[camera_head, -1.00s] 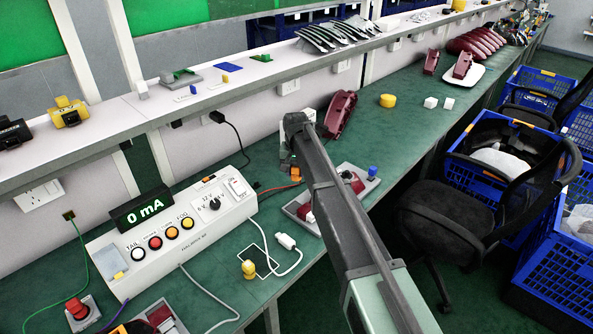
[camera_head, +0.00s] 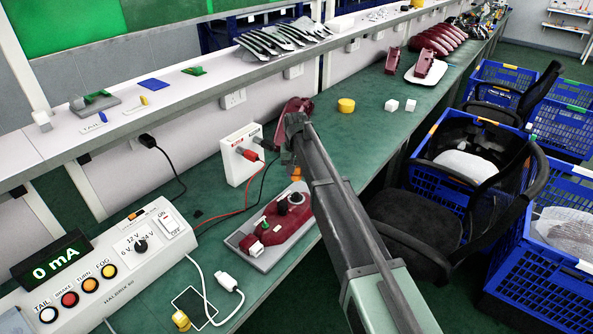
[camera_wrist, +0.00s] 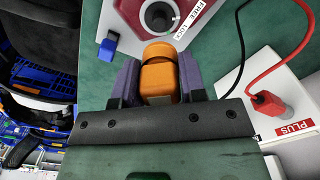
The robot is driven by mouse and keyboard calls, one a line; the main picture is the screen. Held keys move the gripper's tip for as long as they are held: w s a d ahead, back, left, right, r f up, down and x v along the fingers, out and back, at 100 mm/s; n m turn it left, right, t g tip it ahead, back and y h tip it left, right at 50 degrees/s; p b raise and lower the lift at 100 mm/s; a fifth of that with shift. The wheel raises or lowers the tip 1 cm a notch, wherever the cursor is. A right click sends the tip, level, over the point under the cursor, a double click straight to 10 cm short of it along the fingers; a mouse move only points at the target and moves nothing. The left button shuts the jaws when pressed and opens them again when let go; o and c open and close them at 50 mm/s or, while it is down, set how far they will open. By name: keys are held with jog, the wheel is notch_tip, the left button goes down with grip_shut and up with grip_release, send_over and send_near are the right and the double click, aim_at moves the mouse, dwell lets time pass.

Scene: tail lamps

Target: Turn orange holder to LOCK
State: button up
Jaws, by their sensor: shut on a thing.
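My gripper (camera_wrist: 160,82) is shut on the orange holder (camera_wrist: 158,75), which sits between its purple-grey fingers in the wrist view. In the head view the orange holder (camera_head: 296,173) shows just below the gripper (camera_head: 291,158), partly hidden by the arm. A dark red lamp housing (camera_head: 290,230) lies on a grey fixture (camera_head: 247,254) in front of it. In the wrist view a round grey socket (camera_wrist: 160,17) on the housing lies just beyond the holder, beside a FREE / LOCK label (camera_wrist: 184,22).
A white power box (camera_head: 240,153) with red and black leads stands close behind the housing; its red plug (camera_wrist: 268,103) shows at the right in the wrist view. A test unit (camera_head: 110,262) reading 0 mA is at left. A blue block (camera_wrist: 108,46) is beside the gripper.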

aim_at(296, 193)
jog(key=shift+f+b, duration=2.55)
jog(key=shift+f, duration=0.2)
jog(key=shift+f+b, duration=1.5)
jog(key=o, duration=1)
jog(key=shift+o, duration=0.2)
jog(key=shift+r, duration=0.1)
